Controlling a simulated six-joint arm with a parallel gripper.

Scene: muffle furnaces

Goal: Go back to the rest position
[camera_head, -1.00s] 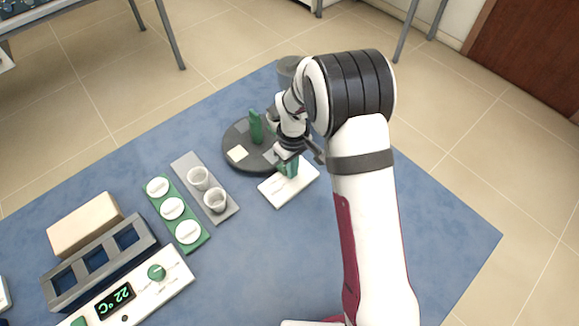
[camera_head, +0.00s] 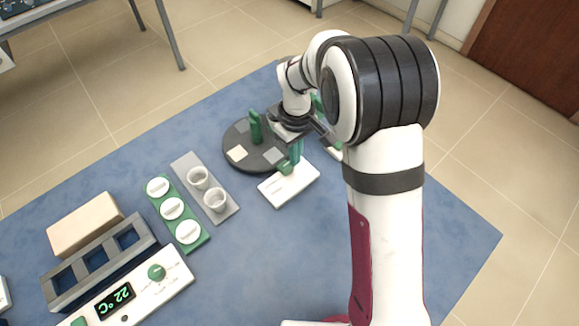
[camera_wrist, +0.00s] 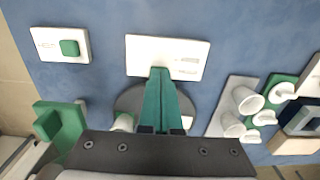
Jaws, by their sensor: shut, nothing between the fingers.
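My gripper (camera_head: 292,165) has green fingers and shows over or close to the white plate (camera_head: 297,187) in the head view. In the wrist view, the fingers of my gripper (camera_wrist: 159,71) are together with nothing between them. Their tips overlap the lower edge of the white plate (camera_wrist: 145,52); I cannot tell the height between them. A dark round disc (camera_head: 237,133) with a green post (camera_head: 256,125) and small pale squares lies left of the gripper. My arm hides the area right of the disc in the head view.
A grey strip with two cups (camera_head: 215,200), a green strip with white discs (camera_head: 172,208), a grey rack (camera_head: 100,262), a beige block (camera_head: 85,225) and a controller reading 22 °C (camera_head: 172,290) stand left. A green-buttoned plate (camera_wrist: 45,42) shows in the wrist view. Blue mat is clear front-centre.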

